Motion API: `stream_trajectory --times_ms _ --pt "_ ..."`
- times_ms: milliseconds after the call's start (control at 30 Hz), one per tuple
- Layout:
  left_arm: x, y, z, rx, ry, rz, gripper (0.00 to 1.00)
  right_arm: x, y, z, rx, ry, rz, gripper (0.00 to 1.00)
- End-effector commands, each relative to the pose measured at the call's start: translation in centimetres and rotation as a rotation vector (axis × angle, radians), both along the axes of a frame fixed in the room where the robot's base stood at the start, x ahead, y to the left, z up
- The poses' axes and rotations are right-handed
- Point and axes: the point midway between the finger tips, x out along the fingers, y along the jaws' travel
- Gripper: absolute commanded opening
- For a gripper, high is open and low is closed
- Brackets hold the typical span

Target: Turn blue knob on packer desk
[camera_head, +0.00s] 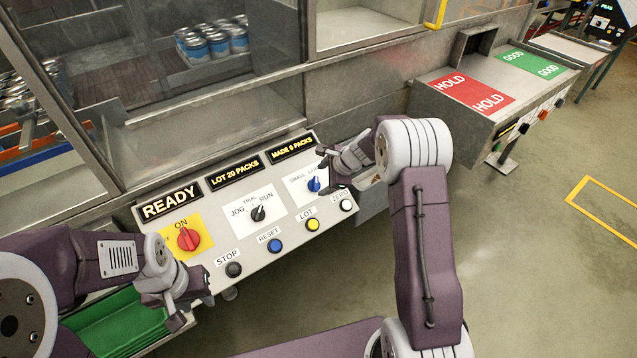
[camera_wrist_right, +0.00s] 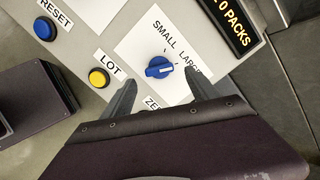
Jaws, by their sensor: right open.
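The blue knob (camera_head: 314,184) sits on a white plate marked SMALL and LARGE at the right of the packer desk (camera_head: 215,265). In the right wrist view the blue knob (camera_wrist_right: 159,67) lies just beyond my fingertips, with its pointer roughly level across the picture. My right gripper (camera_head: 328,172) is open beside the knob; in the wrist view its two fingers (camera_wrist_right: 163,87) stand apart, on either side of the knob and short of it. My left gripper (camera_head: 187,303) is at the desk's lower left, over its front edge; its jaw opening is unclear.
The panel also holds a red ON switch (camera_head: 188,239), a black JOG/RUN knob (camera_head: 258,213), and STOP (camera_head: 233,269), RESET (camera_head: 274,245), LOT (camera_head: 312,224) and ZERO (camera_head: 346,205) buttons. A green bin (camera_head: 115,325) is at lower left. Floor at right is open.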

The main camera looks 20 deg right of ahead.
Motion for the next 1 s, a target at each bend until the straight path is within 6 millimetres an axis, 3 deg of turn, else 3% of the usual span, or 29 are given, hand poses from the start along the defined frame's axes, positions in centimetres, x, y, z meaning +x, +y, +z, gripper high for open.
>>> stream_trajectory --times_ms 200,533,567,767,800,1000 --pt "0.0 0.0 0.1 0.000 0.000 0.000 0.36 1.7 1.1 -3.0 0.001 0.001 0.001 0.69" --pt "0.0 0.0 0.1 0.000 0.000 0.000 0.36 2.1 1.3 -3.7 0.001 0.000 0.000 0.69" --pt "0.0 0.0 0.1 0.000 0.000 0.000 0.36 2.1 1.3 -3.7 0.001 0.000 0.000 0.66" --pt "0.0 0.0 0.1 0.000 0.000 0.000 0.36 2.1 1.3 -3.6 0.001 0.000 0.000 0.11" --pt "0.0 0.0 0.1 0.000 0.000 0.000 0.36 2.1 1.3 -3.6 0.001 0.000 0.000 0.07" --pt "0.0 0.0 0.0 0.000 0.000 0.000 0.36 2.1 1.3 -3.7 -0.008 -0.003 0.016 0.07"
